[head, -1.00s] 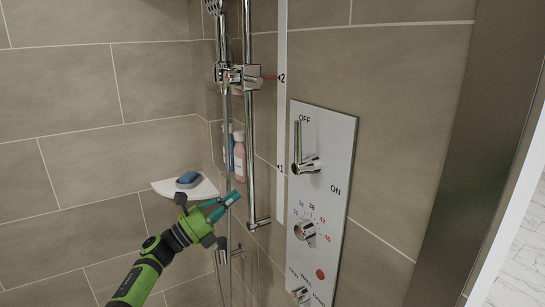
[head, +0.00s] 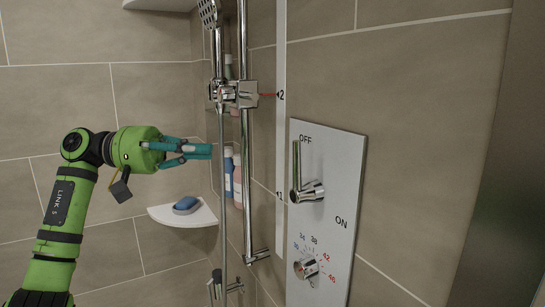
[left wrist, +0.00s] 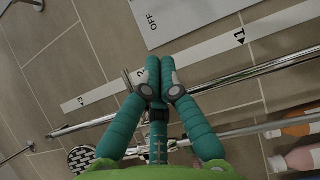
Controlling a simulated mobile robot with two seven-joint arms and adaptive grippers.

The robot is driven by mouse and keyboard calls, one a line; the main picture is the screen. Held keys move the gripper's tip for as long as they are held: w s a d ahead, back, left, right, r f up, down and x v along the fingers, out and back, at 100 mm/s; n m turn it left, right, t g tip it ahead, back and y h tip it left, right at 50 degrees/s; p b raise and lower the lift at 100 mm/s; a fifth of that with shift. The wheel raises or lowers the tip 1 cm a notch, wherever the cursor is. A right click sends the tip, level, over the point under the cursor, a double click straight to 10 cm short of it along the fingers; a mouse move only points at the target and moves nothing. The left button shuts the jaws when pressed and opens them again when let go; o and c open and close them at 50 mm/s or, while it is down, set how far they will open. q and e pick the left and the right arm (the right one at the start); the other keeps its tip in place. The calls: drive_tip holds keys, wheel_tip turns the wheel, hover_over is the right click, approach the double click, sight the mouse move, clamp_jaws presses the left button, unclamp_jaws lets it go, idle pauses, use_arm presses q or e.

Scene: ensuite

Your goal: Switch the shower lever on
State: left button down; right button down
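The shower lever (head: 297,170) is a chrome handle on a white control panel (head: 345,175). It stands upright from its round hub, pointing up toward the OFF mark; the ON mark is lower right. My left gripper (head: 209,151) is left of the riser rail, at about the lever's height in the picture, and apart from the lever. Its teal fingers are together with nothing between them. In the left wrist view the fingertips (left wrist: 160,66) meet below the panel's OFF corner (left wrist: 185,14); the lever is not visible there. My right gripper is not in view.
A vertical chrome riser rail (head: 244,170) with a slider bracket and hand shower (head: 209,14) stands between my left gripper and the panel. A corner shelf (head: 195,217) holds a blue soap (head: 186,204). Bottles (head: 237,180) stand behind the rail. A temperature knob (head: 305,267) is below the lever.

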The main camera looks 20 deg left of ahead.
use_arm(q)
drive_tip(key=s+p+x, duration=0.1)
drive_tip(key=p+x, duration=0.2)
drive_tip(key=x, duration=0.3)
drive_tip(key=s+p+x, duration=0.1)
drive_tip(key=p+x, duration=0.2)
drive_tip(key=x, duration=0.4)
drive_tip(key=shift+s+d, duration=0.25)
drive_tip(key=shift+d, duration=0.15)
drive_tip(key=shift+s+d+m+b, duration=0.1)
drive_tip(key=shift+s+m+b, duration=0.05)
drive_tip(key=shift+m+b, duration=0.15)
drive_tip(key=shift+r+y, duration=0.15)
drive_tip(key=shift+y, duration=0.15)
